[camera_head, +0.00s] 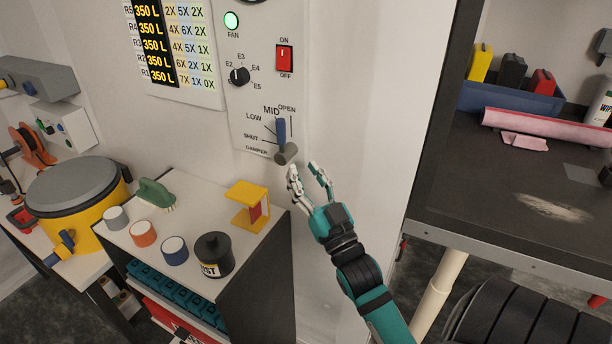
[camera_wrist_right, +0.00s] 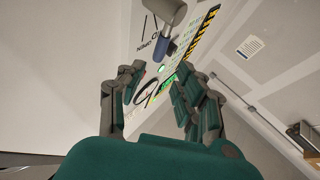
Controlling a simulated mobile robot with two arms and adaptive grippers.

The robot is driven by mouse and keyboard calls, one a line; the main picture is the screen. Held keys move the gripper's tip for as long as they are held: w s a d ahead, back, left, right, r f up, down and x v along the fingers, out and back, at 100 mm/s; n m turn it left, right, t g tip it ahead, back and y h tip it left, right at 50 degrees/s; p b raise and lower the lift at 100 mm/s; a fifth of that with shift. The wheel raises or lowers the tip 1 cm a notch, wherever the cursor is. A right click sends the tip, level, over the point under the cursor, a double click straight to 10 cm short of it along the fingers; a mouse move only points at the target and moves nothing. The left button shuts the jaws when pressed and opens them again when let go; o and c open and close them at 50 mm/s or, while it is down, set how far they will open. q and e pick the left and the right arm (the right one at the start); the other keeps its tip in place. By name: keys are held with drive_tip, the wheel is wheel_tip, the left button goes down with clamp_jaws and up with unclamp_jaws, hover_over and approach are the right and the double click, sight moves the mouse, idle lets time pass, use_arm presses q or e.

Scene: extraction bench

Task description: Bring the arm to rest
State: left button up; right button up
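My right gripper (camera_head: 309,177) is in front of the white control panel column, a little below and to the right of the damper lever (camera_head: 281,134). Its fingers are spread apart with nothing between them. The lever has a blue grip and a grey end, and its grip points up near the MID mark. In the right wrist view, my right gripper (camera_wrist_right: 158,95) shows open fingers, and the lever (camera_wrist_right: 168,32) is beyond them, apart from the fingertips. My left gripper is not in view.
A cabinet top (camera_head: 138,235) at left holds a black weight-like pot (camera_head: 213,255), a yellow stand (camera_head: 247,205), a green brush (camera_head: 156,194) and small round jars. A dark workbench (camera_head: 490,190) stands at right. The panel has a red switch (camera_head: 284,58) and a knob (camera_head: 239,76).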

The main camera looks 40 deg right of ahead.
idle(0.5)
